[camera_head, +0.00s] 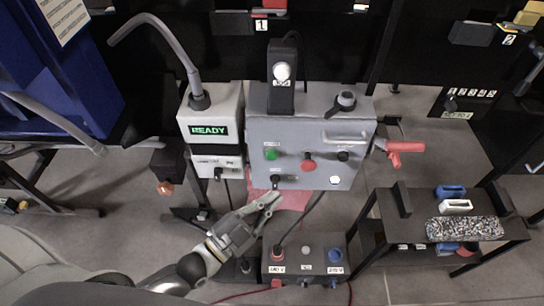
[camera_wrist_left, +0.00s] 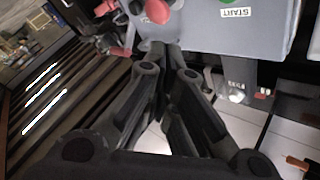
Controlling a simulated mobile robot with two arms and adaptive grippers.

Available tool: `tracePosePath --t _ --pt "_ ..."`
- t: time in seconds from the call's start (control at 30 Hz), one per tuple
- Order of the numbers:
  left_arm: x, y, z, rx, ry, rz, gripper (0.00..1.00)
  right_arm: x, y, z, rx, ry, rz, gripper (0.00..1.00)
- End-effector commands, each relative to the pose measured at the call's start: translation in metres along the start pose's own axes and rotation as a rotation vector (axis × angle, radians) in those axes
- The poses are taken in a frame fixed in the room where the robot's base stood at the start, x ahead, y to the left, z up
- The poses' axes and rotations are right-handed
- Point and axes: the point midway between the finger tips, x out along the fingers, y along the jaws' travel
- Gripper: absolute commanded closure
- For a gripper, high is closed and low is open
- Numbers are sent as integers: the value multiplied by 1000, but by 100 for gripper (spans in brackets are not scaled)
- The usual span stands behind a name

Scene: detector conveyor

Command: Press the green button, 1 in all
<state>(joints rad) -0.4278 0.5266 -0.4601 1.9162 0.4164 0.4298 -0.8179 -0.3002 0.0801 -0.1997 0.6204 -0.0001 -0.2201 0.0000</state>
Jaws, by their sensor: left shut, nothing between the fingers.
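The green button (camera_head: 271,154) is on the front of a grey control box (camera_head: 323,133), left of a red mushroom button (camera_head: 308,164). In the left wrist view the green button (camera_wrist_left: 228,2) is cut by the top edge, with a START label (camera_wrist_left: 235,12) beside it, and the red button (camera_wrist_left: 157,10) is nearby. My left gripper (camera_head: 274,196) is shut and empty. Its tips are below the green button in the head view and apart from it. In the left wrist view my left gripper (camera_wrist_left: 172,50) has its fingertips together. My right gripper is not in view.
A READY display (camera_head: 209,131) is on the box at left. A black knob (camera_head: 276,179) is under the green button. A black rack (camera_head: 388,232) is at right, and a red handle (camera_head: 404,147) sticks out rightward.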

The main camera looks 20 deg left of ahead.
Motion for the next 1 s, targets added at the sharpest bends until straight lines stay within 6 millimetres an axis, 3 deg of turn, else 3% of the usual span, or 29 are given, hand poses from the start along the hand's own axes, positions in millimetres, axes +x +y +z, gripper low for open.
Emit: tracePosePath --t 0.6,1.0 --pt "51 -37 38 3 1 0 100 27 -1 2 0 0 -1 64" --pt "60 -44 45 1 -1 0 100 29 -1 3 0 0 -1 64"
